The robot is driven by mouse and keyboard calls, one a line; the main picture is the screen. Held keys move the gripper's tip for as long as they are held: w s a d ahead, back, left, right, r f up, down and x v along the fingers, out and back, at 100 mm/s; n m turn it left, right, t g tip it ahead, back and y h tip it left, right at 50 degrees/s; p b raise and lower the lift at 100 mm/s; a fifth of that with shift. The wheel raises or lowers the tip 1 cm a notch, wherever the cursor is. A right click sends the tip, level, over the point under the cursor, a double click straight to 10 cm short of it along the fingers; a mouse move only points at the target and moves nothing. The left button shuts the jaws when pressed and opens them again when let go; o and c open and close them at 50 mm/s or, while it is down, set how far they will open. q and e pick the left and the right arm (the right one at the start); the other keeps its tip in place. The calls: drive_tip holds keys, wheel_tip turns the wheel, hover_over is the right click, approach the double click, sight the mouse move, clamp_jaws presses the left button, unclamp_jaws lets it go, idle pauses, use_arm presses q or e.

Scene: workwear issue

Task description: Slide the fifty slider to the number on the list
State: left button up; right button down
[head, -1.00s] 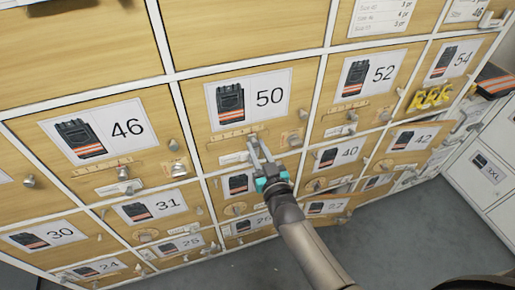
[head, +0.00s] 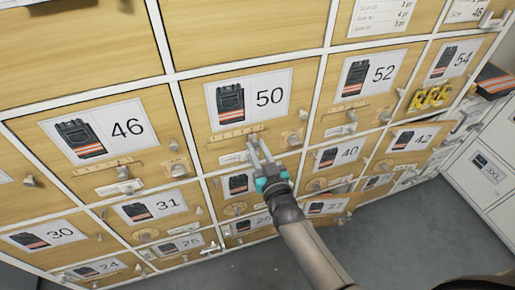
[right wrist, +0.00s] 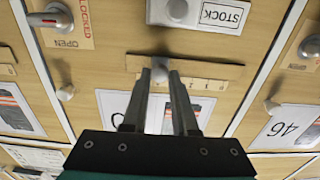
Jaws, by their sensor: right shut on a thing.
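The fifty door (head: 200,100) bears a card with a dark garment picture and "50" in the head view. Under the card is the fifty slider's wooden scale strip (head: 232,133), its numbers too small to read. My right gripper (head: 254,143) is shut on the slider's knob at the strip's right part. A list card (head: 385,14) at the top is cut off and only partly legible. My left gripper is out of view.
A STOCK label (right wrist: 222,14) and a LOCKED/OPEN turn latch (right wrist: 50,18) are near the slider. Similar doors surround it, such as 46 (head: 100,130) and 52 (head: 368,76). Grey floor (head: 400,225) is clear below.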

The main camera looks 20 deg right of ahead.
drive_tip(key=shift+a+p, duration=0.3)
drive_tip(key=shift+a, duration=1.1)
drive_tip(key=shift+s, duration=0.1)
drive_tip(key=shift+d, duration=0.1)
drive_tip(key=c, duration=0.7)
unclamp_jaws()
drive_tip(key=s, duration=0.5)
drive_tip(key=s+p, duration=0.1)
drive_tip(key=s, duration=0.4)
drive_tip(key=s+p, duration=0.1)
drive_tip(key=s, duration=0.4)
drive_tip(key=shift+s+d, duration=0.1)
drive_tip(key=shift+d, duration=0.15)
